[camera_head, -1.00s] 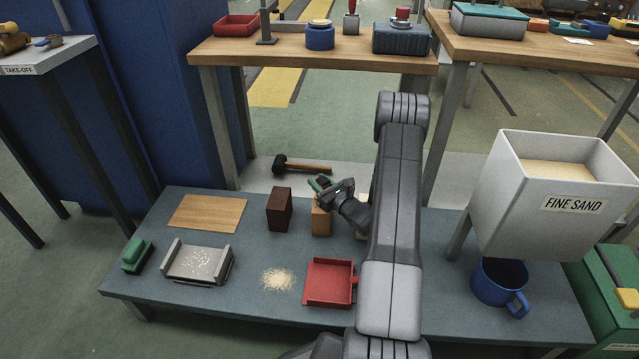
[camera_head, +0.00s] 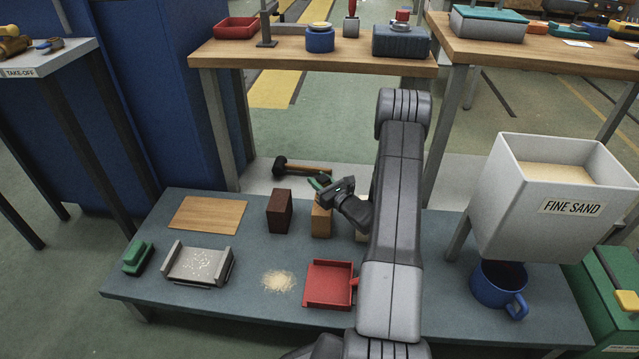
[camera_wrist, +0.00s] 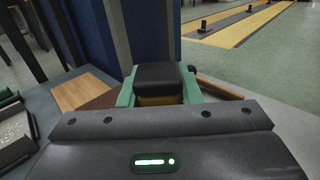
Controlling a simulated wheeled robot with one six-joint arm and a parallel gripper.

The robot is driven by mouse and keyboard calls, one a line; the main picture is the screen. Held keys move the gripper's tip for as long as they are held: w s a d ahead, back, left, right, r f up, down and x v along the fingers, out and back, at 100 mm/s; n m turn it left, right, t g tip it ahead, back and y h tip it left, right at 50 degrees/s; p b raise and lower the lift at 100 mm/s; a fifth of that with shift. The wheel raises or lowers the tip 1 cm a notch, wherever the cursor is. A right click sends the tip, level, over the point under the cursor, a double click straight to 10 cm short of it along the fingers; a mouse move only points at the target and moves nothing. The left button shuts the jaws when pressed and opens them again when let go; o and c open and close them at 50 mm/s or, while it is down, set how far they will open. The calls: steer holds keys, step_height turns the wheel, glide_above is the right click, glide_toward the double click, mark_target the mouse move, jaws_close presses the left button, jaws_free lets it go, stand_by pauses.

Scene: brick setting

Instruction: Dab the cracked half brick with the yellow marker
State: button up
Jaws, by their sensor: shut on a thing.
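My gripper (camera_head: 319,182) is low over the back of the blue-grey bench, above a tan brick (camera_head: 321,222). In the wrist view its green fingers (camera_wrist: 158,88) are shut on a blocky thing with a black top and yellow below, which looks like the yellow marker (camera_wrist: 158,101). In the head view the marker is hidden by the gripper. A dark brown brick (camera_head: 279,212) stands left of the tan one, and part of another tan block (camera_head: 361,236) shows beside my arm. I cannot make out a crack on any brick, nor whether the marker touches one.
A hammer (camera_head: 302,167) lies behind the bench. A wooden board (camera_head: 207,214), grey tray (camera_head: 199,264), green block (camera_head: 136,257), sand pile (camera_head: 278,281) and red dustpan (camera_head: 329,284) occupy the left and front. A fine sand hopper (camera_head: 500,215) and blue mug (camera_head: 499,284) stand right.

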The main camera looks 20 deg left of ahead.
steer(key=shift+r+p, duration=1)
steer(key=shift+r, duration=1.65)
